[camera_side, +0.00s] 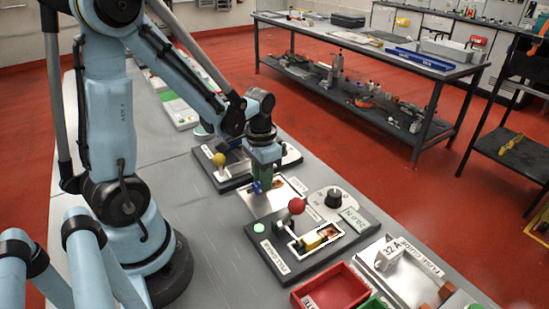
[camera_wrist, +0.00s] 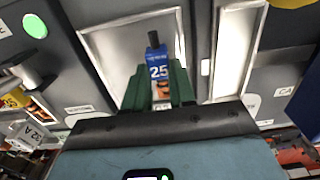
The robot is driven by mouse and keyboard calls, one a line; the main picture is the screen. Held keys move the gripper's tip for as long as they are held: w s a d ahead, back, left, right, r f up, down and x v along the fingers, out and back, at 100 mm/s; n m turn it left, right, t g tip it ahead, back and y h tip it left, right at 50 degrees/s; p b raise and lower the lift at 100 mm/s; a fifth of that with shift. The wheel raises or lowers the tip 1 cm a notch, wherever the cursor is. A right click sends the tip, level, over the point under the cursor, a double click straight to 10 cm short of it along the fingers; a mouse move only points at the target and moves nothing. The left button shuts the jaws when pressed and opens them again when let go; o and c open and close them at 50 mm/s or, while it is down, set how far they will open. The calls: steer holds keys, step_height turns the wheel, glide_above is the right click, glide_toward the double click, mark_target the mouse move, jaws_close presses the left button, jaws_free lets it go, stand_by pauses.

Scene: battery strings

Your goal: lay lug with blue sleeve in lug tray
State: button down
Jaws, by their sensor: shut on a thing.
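My gripper (camera_wrist: 159,80) has green fingers and is shut on the lug with the blue sleeve (camera_wrist: 158,67), which is marked 25. A dark stub sticks out past the sleeve in the wrist view. In the side view my gripper (camera_side: 261,186) points down over a shallow pale tray (camera_side: 281,200), which appears to be the lug tray. The tray's bare metal floor (camera_wrist: 107,55) lies behind the lug in the wrist view. The lug is mostly hidden by the fingers in the side view, and I cannot tell whether it touches the tray.
A dark fixture (camera_side: 283,265) with a red ball knob (camera_side: 296,206) and a yellow-sleeved piece (camera_side: 314,240) stands in front of the tray. A dial (camera_side: 334,199) is to its right. A yellow-knobbed fixture (camera_side: 219,160) is behind. A red bin (camera_side: 330,290) is at the near edge.

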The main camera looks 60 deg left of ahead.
steer(key=shift+f, duration=0.2)
stand_by(0.3)
steer(key=c, duration=0.8)
jaws_free()
steer(key=shift+c, duration=0.2)
steer(key=shift+r, duration=0.1)
step_height(320, 180, up, 12)
steer(key=d+t, duration=0.7)
steer(key=d, duration=0.1)
steer(key=shift+s+d+r, duration=0.15)
steer(key=shift+d+r, duration=0.05)
steer(key=shift+d, duration=0.2)
